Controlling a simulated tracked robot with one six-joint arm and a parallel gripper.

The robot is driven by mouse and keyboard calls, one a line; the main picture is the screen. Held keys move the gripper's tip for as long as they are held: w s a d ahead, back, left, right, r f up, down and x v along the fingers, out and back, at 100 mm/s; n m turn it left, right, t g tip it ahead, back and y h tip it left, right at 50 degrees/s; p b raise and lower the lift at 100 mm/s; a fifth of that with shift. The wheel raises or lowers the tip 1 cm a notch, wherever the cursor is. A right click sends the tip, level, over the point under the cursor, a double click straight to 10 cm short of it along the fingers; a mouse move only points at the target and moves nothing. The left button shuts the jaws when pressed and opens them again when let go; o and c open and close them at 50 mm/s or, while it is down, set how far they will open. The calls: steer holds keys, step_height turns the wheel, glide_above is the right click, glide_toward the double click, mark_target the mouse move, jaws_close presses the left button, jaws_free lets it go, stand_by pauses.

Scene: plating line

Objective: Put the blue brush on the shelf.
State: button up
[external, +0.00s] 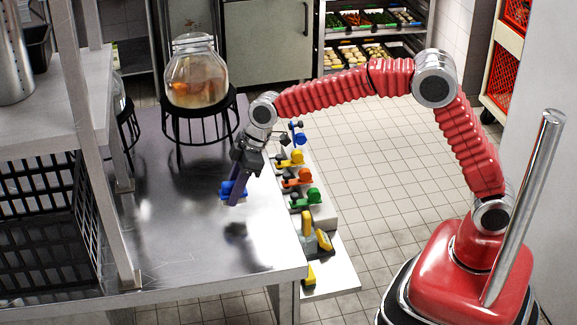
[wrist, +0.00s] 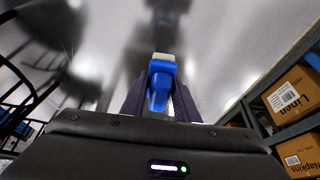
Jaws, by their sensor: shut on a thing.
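The blue brush (external: 228,187) is between the fingers of my gripper (external: 236,190), held above the steel table (external: 180,262). A dark shadow or reflection lies on the table below it. In the wrist view the blue brush (wrist: 161,80) points away from my gripper (wrist: 160,105), with a whitish part at its far end and a finger on each side. A steel shelf (external: 50,98) stands above the table at the left, on upright posts.
A glass jar (external: 197,72) on a black wire stand (external: 199,118) stands at the table's back. A black crate (external: 35,225) is under the shelf. A pale stepped stand (external: 322,215) with several coloured items is beside the table's right edge. The table's front middle is clear.

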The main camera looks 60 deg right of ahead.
mark_target(236, 214)
steer(key=shift+f, duration=2.3)
steer(key=shift+f, duration=0.1)
steer(key=o, duration=1.1)
steer(key=shift+c, duration=0.2)
steer(key=v, duration=1.2)
